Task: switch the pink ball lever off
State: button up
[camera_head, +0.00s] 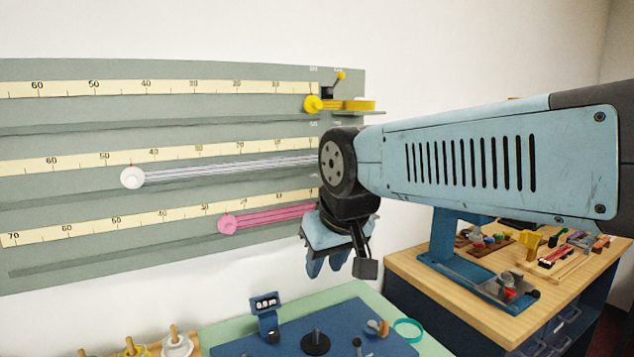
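A pink ribbon strip (275,216) with a round pink end (228,224) lies along the lowest row of the grey wall board. Its right end goes behind my arm. I cannot see a pink ball lever; the right part of that row is hidden by my arm and gripper. A small lever with a yellow ball (341,75) stands tilted at the right end of the top row, beside small labels too blurred to read. My gripper (328,264) hangs below my arm, in front of the board's lower right. Its blue fingers point down, apart, with nothing seen between them.
The grey board (200,135) carries cream number scales, a yellow roll (345,105) and a white strip (235,166). Below are a blue mat (255,343) with small fittings and several spools on pegs. A wooden bench (415,267) with tools stands right.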

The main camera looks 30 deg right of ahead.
jog(key=w+d+n+g+h, duration=0.3)
jog(key=w+d+n+h, duration=0.6)
jog(key=d, duration=0.2)
jog(key=w+a+r+n+t+h, duration=0.1)
jog(key=w+n+t+h, duration=0.25)
jog(key=w+n, duration=0.4)
jog(key=w+a+r+n+t+h, duration=0.2)
jog(key=w+n+t, duration=0.25)
jog(key=w, duration=0.55)
jog(key=x, duration=1.4)
jog(key=shift+s+d+f+n+g, duration=0.2)
jog(key=shift+s+f+n+g, duration=0.05)
jog(key=shift+s+n+g, duration=0.1)
grip_shut()
